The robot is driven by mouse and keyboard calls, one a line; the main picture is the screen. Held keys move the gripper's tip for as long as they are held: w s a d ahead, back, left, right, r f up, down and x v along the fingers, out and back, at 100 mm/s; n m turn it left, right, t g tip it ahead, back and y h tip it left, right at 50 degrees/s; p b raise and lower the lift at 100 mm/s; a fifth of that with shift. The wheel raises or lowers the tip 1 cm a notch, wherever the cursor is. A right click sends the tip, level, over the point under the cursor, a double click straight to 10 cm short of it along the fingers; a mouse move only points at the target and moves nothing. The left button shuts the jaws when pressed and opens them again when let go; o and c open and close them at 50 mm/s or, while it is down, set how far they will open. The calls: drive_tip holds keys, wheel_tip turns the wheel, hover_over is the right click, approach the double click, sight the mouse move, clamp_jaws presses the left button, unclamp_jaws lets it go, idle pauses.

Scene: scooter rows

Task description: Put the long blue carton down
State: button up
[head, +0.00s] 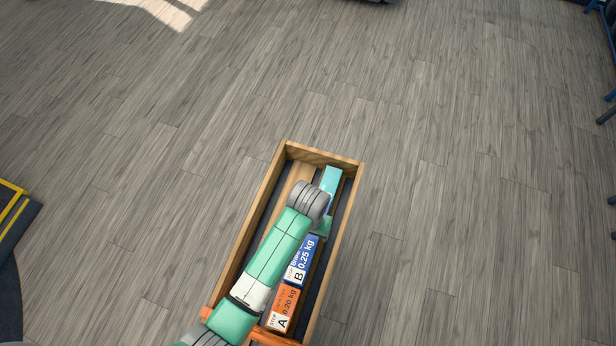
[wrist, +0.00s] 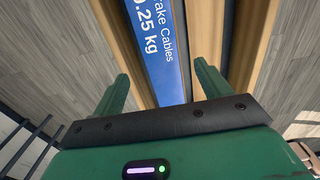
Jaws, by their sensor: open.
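The long blue carton (head: 306,250) lies lengthwise in a wooden box (head: 348,222), with a white panel marked B and "0.25 kg" on top. In the wrist view the blue carton (wrist: 165,40) shows the words "Brake Cables" and runs between wooden strips. My gripper (wrist: 161,69) is open, with one green finger on each side of the carton's line. I cannot tell whether the fingers touch it. In the head view my arm hides part of the box, and the fingertips are not clear there.
An orange carton (head: 284,305) marked A and "0.20 kg" lies just nearer than the blue one. A turquoise piece (head: 332,178) shows at the box's far end. Bare wood-plank floor (head: 470,180) surrounds the box. A yellow-edged item (head: 12,210) stands at left.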

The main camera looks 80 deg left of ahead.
wheel_tip(320, 180, up, 2)
idle(0.5)
drive_tip(key=w+r+m+t+y, duration=0.3)
drive_tip(key=w+r+t+y, duration=0.15)
drive_tip(key=w+r, duration=1.15)
drive_tip(key=w+d+r+m+t, duration=0.1)
drive_tip(key=w+d+r+t, duration=0.2)
drive_tip(key=w+r, duration=0.35)
drive_tip(key=w+d+r+m+t, duration=0.2)
drive_tip(key=w+d+r+t, duration=0.15)
drive_tip(key=r, duration=0.65)
drive_tip(key=w+d+r+m+t, duration=0.1)
drive_tip(key=d+r+t, duration=0.3)
drive_tip(key=r, duration=0.5)
drive_tip(key=w+d+r+m+t, duration=0.1)
drive_tip(key=d+r+t, duration=0.1)
drive_tip(key=d+r, duration=0.5)
drive_tip(key=s+d+r+m+t+h, duration=0.2)
drive_tip(key=s+d+r+t, duration=0.2)
drive_tip(key=r, duration=0.6)
drive_tip(key=s+d+r+m+t+h, duration=0.2)
drive_tip(key=s+d+r+t, duration=0.2)
drive_tip(key=d+r, duration=0.3)
wheel_tip(320, 180, up, 4)
drive_tip(key=shift+s+d+r, duration=0.2)
drive_tip(key=shift+s, duration=0.55)
